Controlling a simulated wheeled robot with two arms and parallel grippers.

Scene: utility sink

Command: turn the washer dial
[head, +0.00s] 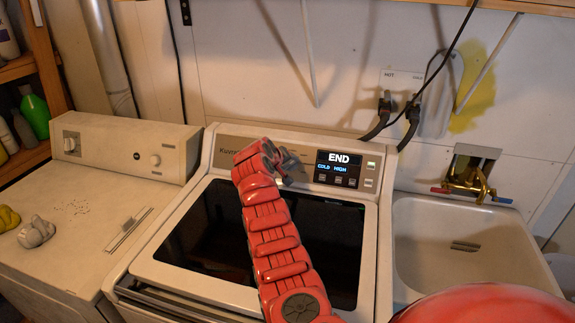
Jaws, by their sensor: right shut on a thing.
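The washer (225,283) stands in the middle, with a dark glass lid and a control panel at its back. My right arm reaches up across the lid, and my right gripper (284,162) is at the panel, left of the display. It is shut on the washer dial, which is mostly hidden behind the gripper and wrist. The display (338,168) reads END, COLD and HIGH. My left gripper is not in view.
A dryer (95,215) with its own knobs stands on the left. A sink (465,240) with a brass faucet (472,185) is on the right. Hoses (384,115) hang from the wall behind the washer. Bottles (35,110) stand on a shelf at far left.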

